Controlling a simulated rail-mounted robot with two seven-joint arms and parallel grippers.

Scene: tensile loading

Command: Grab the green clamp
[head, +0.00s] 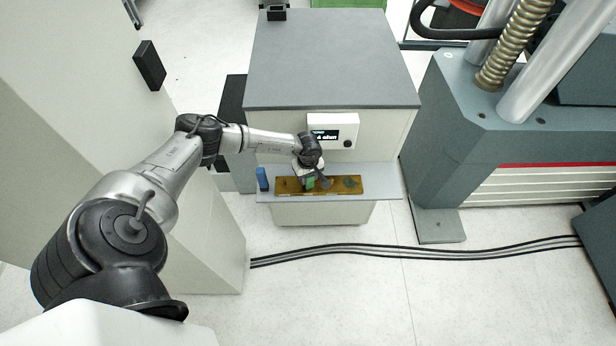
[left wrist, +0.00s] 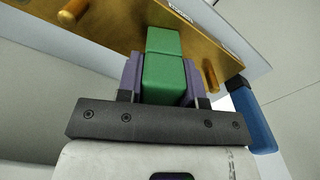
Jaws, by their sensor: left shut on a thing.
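The green clamp (left wrist: 163,78) shows large in the left wrist view, between the two purple-grey fingers of my left gripper (left wrist: 160,85). The gripper is shut on it. In the head view the clamp is a small green patch (head: 310,183) below my left gripper (head: 311,179), at the brown-gold tray (head: 290,186). The tray also shows in the left wrist view (left wrist: 110,25), behind the clamp. I cannot tell whether the clamp still touches the tray. My right gripper is not in view.
The tray lies on a grey shelf (head: 384,192) on the front of a cabinet (head: 330,60) with a small display (head: 333,131). A blue object (head: 262,179) stands left of the tray. A large testing machine (head: 470,130) stands at right. Cables (head: 400,247) cross the floor.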

